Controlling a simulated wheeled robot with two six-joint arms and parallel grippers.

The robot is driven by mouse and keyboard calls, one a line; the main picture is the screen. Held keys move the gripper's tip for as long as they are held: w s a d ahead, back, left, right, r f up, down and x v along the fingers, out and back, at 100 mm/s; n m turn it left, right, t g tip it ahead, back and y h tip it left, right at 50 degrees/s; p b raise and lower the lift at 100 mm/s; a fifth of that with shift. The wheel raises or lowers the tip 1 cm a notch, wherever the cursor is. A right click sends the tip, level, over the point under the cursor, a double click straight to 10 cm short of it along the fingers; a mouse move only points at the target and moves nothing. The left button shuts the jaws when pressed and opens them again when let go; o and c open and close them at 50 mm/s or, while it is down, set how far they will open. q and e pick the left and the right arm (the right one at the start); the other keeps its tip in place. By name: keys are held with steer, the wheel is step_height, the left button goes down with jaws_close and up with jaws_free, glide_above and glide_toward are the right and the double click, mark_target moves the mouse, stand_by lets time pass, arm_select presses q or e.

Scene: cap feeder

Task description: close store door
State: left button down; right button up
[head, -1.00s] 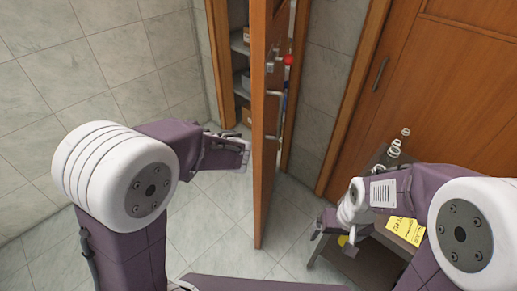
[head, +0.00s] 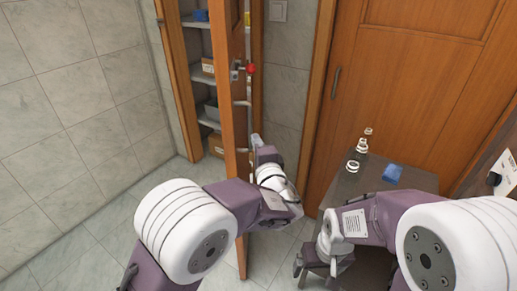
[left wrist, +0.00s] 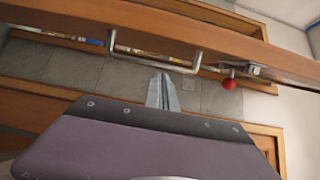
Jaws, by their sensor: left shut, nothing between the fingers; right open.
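The wooden store door (head: 230,130) stands open, almost edge-on to me in the head view, in front of a shelved closet. It crosses the top of the left wrist view (left wrist: 220,42). A metal bar handle (left wrist: 155,59) and a red knob (left wrist: 229,84) are on it; the red knob also shows in the head view (head: 251,69). My left gripper (head: 256,141) is shut and empty on the right side of the door, close to the handle. Whether it touches is unclear. My right gripper (head: 316,268) is open, low at the right beside a dark table.
The closet shelves (head: 205,80) hold boxes. The dark table (head: 350,185) at the right carries white rings and a blue item (head: 393,172). Another wooden door (head: 400,90) is behind it. Tiled floor (head: 120,215) is free at the left.

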arm_select(q)
steer(key=shift+w+a+p, duration=0.15)
steer(key=shift+w+a, duration=0.35)
steer(key=shift+a, duration=0.25)
steer(key=shift+w+a+p, duration=0.1)
steer(key=shift+w+a, duration=0.45)
steer(key=shift+a, duration=0.25)
steer(key=shift+w+a+p, duration=0.15)
steer(key=shift+w+a, duration=0.35)
steer(key=shift+a, duration=0.25)
